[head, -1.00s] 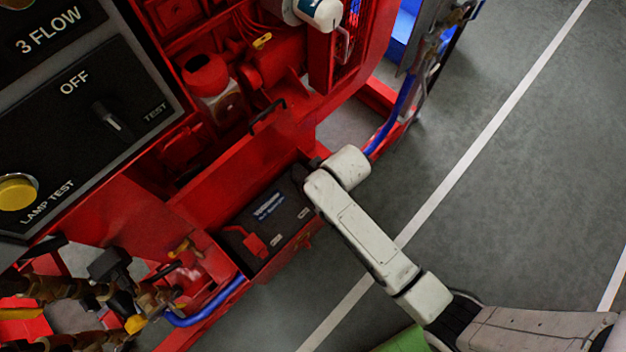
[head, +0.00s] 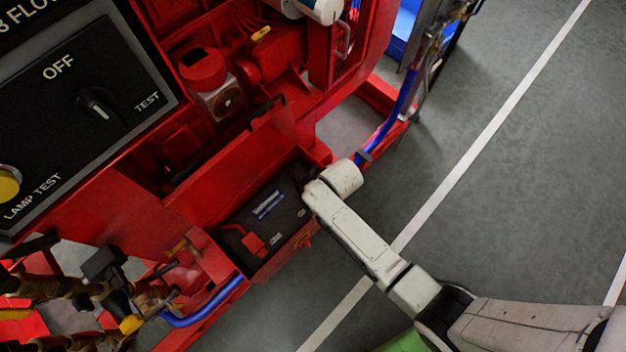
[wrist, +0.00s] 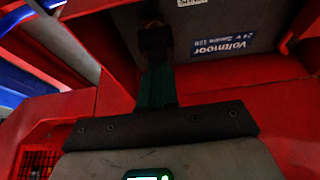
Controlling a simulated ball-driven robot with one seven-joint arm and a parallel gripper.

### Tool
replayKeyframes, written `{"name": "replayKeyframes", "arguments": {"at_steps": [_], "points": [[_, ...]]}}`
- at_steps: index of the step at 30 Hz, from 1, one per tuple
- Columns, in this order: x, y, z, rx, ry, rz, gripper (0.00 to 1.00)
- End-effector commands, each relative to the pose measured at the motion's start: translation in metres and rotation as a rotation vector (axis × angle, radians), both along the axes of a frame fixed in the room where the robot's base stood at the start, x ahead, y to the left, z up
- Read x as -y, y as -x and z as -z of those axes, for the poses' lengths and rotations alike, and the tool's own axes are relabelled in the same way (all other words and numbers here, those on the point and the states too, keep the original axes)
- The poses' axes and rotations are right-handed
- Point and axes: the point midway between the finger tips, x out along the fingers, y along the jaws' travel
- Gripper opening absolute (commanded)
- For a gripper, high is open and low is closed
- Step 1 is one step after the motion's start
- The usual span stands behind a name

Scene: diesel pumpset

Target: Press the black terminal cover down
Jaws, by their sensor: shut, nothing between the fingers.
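The dark battery (head: 262,222) with a blue label sits in a red tray below the engine. A red terminal cover (head: 254,243) stands raised at its lower left end. The black terminal cover cannot be clearly made out; the battery's upper right end is dark and partly behind my wrist. In the wrist view, the battery (wrist: 228,18) is at the top, with its blue label upside down. My gripper (wrist: 153,32) is shut and empty, its dark fingertips against the battery in that view. Whether they touch it or the black cover, I cannot tell.
The red tray wall (head: 225,185) rises along the battery's upper left side. A control panel (head: 90,100) with a knob is at the left. A blue hose (head: 202,305) runs below the tray and another (head: 385,128) above right. The grey floor (head: 500,200) at right is clear.

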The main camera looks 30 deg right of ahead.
Motion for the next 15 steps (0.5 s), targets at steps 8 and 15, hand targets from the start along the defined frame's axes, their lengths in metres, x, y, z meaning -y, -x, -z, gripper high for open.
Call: {"name": "replayKeyframes", "arguments": {"at_steps": [8, 15], "points": [[0.005, 0.015, 0.014, 0.126, -0.042, 0.001, 0.00], [0.009, 0.026, 0.023, 0.246, -0.081, 0.002, 0.00]]}}
